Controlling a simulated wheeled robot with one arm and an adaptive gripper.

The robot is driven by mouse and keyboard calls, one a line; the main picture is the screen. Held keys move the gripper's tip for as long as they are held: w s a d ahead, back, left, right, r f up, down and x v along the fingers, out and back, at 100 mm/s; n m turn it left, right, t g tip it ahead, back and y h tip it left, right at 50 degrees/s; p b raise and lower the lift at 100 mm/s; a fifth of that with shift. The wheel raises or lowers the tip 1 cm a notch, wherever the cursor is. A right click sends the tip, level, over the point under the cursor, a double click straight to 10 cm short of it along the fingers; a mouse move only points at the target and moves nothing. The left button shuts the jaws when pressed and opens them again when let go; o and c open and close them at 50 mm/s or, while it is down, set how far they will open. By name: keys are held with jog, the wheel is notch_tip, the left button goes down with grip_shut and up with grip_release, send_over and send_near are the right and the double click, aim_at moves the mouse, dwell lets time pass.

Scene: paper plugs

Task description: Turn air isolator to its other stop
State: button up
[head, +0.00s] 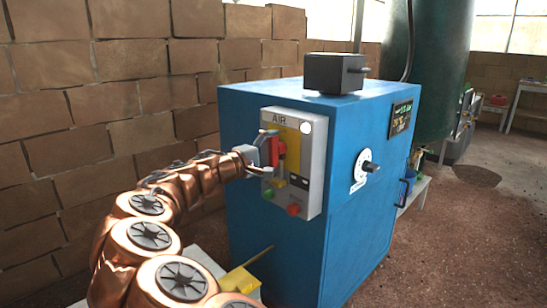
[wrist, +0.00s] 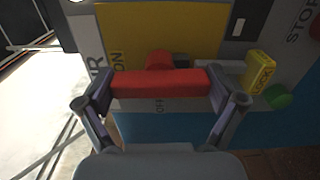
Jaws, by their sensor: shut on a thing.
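The air isolator is a red handle (head: 275,147) on a yellow plate of the grey box (head: 313,165) marked AIR, on the front of the blue cabinet (head: 245,215). In the wrist view the red handle (wrist: 160,84) lies across the picture between my fingers, with a round red part behind it. The ON label (wrist: 116,62) is by its left end and the OFF label (wrist: 159,105) is below its middle. My gripper (head: 264,153) is shut on the handle, one finger at each end. In the head view my fingers partly cover the handle.
A yellow lock-marked piece (wrist: 260,72), a green button (head: 268,193) and a red button (head: 294,210) are close by on the box. A dial (head: 361,170) is on the cabinet's right face. A brick wall (head: 120,100) stands at left. Open floor (head: 450,240) lies at right.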

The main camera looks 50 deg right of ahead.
jog(key=shift+m, duration=0.3)
dwell(0.4)
jog(key=o, duration=0.8)
jog(key=shift+a, duration=0.1)
jog(key=a, duration=1.2)
jog(key=shift+w, duration=0.15)
jog(key=shift+d, duration=0.1)
